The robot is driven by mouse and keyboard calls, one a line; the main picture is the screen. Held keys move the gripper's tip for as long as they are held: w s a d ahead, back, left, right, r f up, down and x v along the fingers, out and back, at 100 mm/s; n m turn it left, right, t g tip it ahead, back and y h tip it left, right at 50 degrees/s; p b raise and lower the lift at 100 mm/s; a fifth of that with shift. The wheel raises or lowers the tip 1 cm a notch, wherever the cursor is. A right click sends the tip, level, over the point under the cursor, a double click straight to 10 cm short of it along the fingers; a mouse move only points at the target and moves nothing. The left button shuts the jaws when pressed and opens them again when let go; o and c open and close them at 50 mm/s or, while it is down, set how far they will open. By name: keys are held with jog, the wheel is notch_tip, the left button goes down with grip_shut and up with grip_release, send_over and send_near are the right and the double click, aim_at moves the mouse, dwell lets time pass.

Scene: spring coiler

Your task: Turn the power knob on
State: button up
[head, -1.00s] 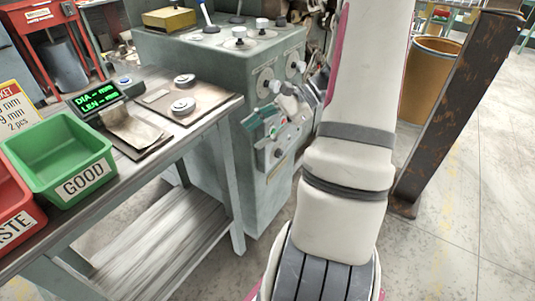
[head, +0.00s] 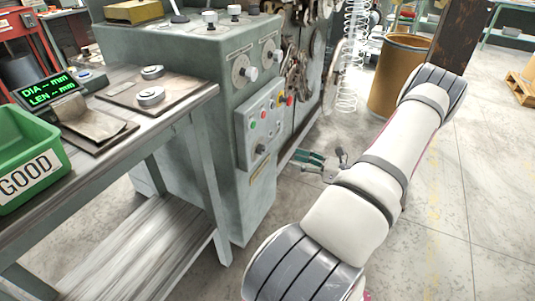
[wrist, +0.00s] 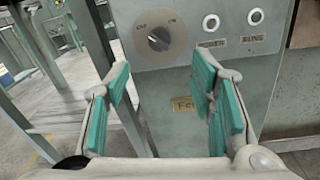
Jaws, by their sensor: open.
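The power knob (wrist: 158,38) is a dark round knob on a grey disc, with small lettering at its upper left and upper right. Which way it points is hard to tell. It sits on the grey front of the machine, and a dark knob low on the control panel (head: 243,135) appears to be it in the head view (head: 262,149). My gripper (wrist: 162,80) is open and empty, with teal pads. In the wrist view the knob is above and beyond the gap between the fingers, apart from them. In the head view my gripper (head: 308,160) is right of and below the panel.
A white light and a green light (wrist: 256,16) sit right of the knob. The panel also carries coloured buttons and a red knob (head: 289,99). A workbench (head: 190,110) with a green bin (head: 30,165) stands left. A brown drum (head: 395,80) stands behind my arm. Open floor lies right.

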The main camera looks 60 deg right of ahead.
aim_at(262, 150)
jog(key=w+a+b, duration=0.1)
jog(key=w+b, duration=0.1)
jog(key=w, duration=0.9)
jog(key=shift+a, duration=0.3)
jog(key=c, duration=1.2)
